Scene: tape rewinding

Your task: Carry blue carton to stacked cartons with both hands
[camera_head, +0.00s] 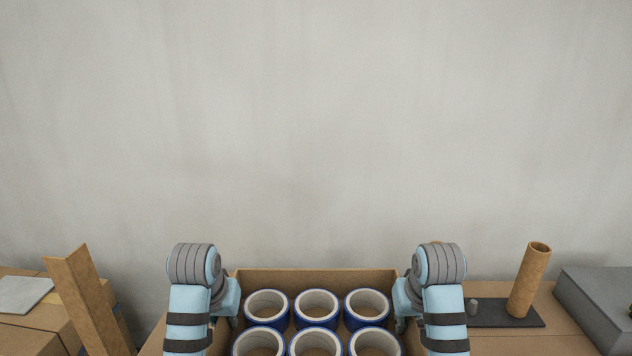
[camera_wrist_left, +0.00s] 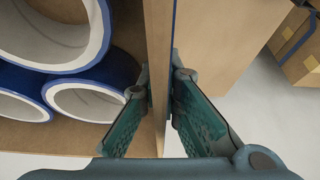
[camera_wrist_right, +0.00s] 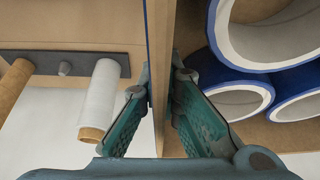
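The blue carton (camera_head: 315,278) is an open cardboard box holding several blue tape rolls with white cores, at the bottom centre of the head view. My right gripper (camera_wrist_right: 160,92) pinches the right wall likewise. Stacked brown cartons (camera_head: 30,338) stand at the lower left; closed cartons (camera_wrist_left: 298,45) also show in the left wrist view.
A leaning cardboard piece (camera_head: 85,300) stands by the left cartons. On the right, a table holds a dark base (camera_head: 495,315) with a brown tube (camera_head: 530,280), beside a grey box (camera_head: 597,300). A white roll (camera_wrist_right: 103,95) shows in the right wrist view. A grey wall fills the background.

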